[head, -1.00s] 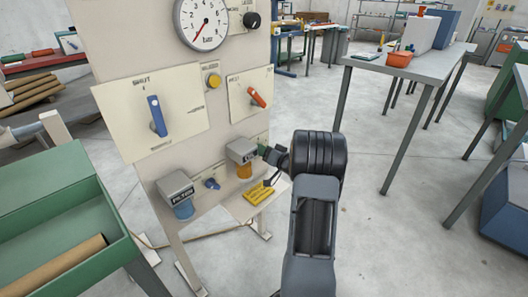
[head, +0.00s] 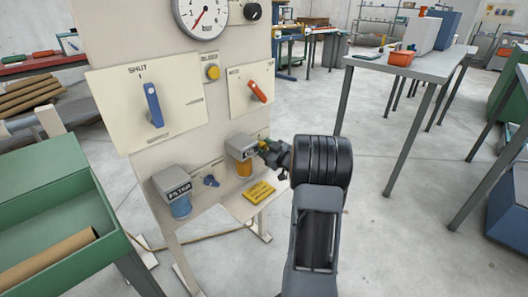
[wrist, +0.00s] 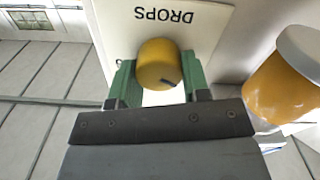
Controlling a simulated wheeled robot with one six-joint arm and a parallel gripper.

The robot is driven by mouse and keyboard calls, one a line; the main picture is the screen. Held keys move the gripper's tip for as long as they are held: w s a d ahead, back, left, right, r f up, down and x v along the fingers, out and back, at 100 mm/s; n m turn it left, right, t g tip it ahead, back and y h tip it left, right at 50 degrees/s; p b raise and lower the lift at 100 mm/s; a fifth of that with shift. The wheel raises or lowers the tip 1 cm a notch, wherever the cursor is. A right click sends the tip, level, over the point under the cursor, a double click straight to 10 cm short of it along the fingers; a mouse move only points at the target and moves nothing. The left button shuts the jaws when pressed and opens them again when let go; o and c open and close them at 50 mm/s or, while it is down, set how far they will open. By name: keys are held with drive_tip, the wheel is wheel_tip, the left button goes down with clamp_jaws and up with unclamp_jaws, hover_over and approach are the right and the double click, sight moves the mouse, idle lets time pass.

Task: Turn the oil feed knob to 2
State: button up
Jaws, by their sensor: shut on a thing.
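A yellow round knob (wrist: 158,63) with a dark pointer line sits on a white plate (wrist: 205,22) lettered DROPS, which appears upside down in the wrist view. My gripper (wrist: 158,80) has a green finger on each side of the knob and is shut on it. The pointer line runs toward the lower right of the wrist picture. In the head view my gripper (head: 266,149) is at the lower right of the panel, beside the grey-topped amber oil cup (head: 243,168).
The cream panel (head: 218,110) also carries a blue lever (head: 153,104) marked SHUT, an orange lever (head: 257,91), a yellow button (head: 212,73), a gauge (head: 203,16) and a blue filter bowl (head: 180,207). A yellow block (head: 259,192) lies on the shelf below.

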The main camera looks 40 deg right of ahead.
drive_tip(key=shift+n+b, duration=0.4)
drive_tip(key=shift+n, duration=0.4)
drive_tip(key=o, duration=0.9)
drive_tip(key=shift+o, duration=0.2)
drive_tip(key=s+d+p, duration=0.2)
drive_tip(key=s+p, duration=0.1)
drive_tip(key=s, duration=1)
drive_tip(key=shift+s+d+p, duration=0.15)
drive_tip(key=shift+s+p, duration=0.2)
